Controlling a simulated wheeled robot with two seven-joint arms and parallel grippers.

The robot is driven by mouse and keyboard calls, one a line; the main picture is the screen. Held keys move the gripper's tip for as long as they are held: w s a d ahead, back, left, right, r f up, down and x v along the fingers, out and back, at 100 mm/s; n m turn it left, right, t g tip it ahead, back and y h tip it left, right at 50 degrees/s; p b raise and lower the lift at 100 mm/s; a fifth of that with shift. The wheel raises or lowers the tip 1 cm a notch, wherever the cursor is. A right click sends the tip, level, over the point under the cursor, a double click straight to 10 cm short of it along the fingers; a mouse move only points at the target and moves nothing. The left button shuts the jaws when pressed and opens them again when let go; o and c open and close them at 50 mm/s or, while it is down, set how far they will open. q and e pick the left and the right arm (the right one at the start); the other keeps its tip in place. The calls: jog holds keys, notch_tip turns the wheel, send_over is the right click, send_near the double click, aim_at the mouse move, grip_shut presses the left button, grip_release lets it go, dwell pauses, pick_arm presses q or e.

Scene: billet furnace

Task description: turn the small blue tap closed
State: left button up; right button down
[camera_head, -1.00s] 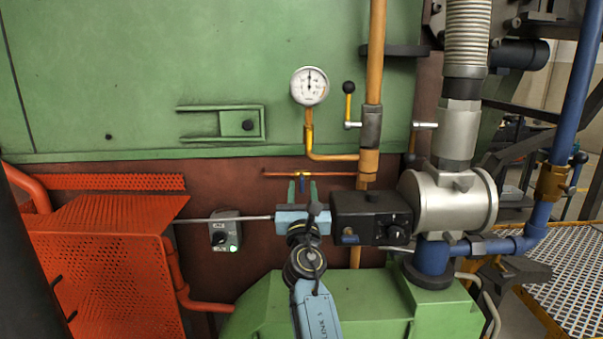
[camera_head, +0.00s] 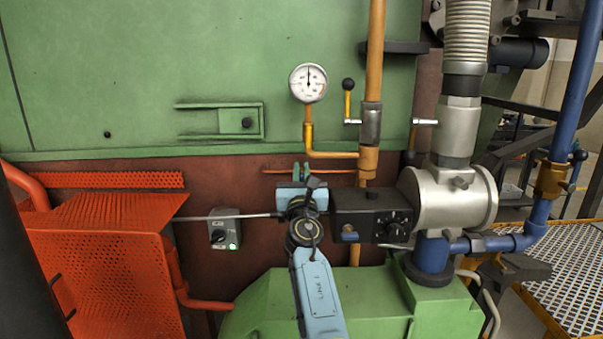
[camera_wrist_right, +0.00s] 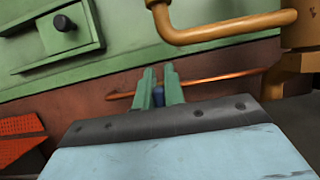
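The small blue tap (camera_wrist_right: 158,95) sits on a thin copper-orange pipe (camera_head: 275,171) that runs level along the red-brown wall. My right gripper (camera_head: 302,173) has reached up to this pipe from below. In the right wrist view its two green fingers (camera_wrist_right: 159,84) stand close together, one on each side of the tap, and look shut on it. The fingers hide most of the tap, so its handle angle is hard to tell. In the head view the tap is mostly hidden behind the gripper. My left gripper is not in view.
A black box (camera_head: 371,217) and a silver valve body (camera_head: 455,200) stand close to the right of my gripper. A yellow pipe (camera_head: 335,155) and a gauge (camera_head: 308,83) are above. A grey switch box (camera_head: 224,235) and an orange mesh guard (camera_head: 95,270) are left.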

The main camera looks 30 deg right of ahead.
jog(key=shift+m, duration=0.3)
jog(key=m+g+h+b, duration=0.1)
jog(key=m+b, duration=0.1)
jog(key=m, duration=0.2)
jog(key=m+g+h+b, duration=0.1)
jog(key=m+g+b, duration=0.1)
jog(key=m, duration=0.2)
jog(key=d+m+g+h+b, duration=0.1)
jog(key=m+g+h+b, duration=0.1)
jog(key=m, duration=0.3)
jog(key=shift+s+d+f, duration=0.1)
jog(key=shift+s+f, duration=0.25)
jog(key=shift+f, duration=0.05)
jog(key=m+g, duration=0.1)
jog(key=m, duration=0.1)
jog(key=m+g+b, duration=0.1)
jog(key=m, duration=0.1)
jog(key=shift+s+d+f, duration=0.1)
jog(key=shift+d+f, duration=0.05)
jog(key=shift+f, duration=0.05)
jog(key=shift+d+f+m+g+y, duration=0.15)
jog(key=shift+m+g, duration=0.1)
jog(key=shift+m, duration=0.55)
jog(key=shift+a+f+m+g+y, duration=0.1)
jog(key=shift+m+g+y, duration=0.15)
jog(key=shift+m, duration=0.55)
jog(key=shift+d+f+m+g+y, duration=0.1)
jog(key=shift+m+g, duration=0.2)
jog(key=shift+m, duration=0.5)
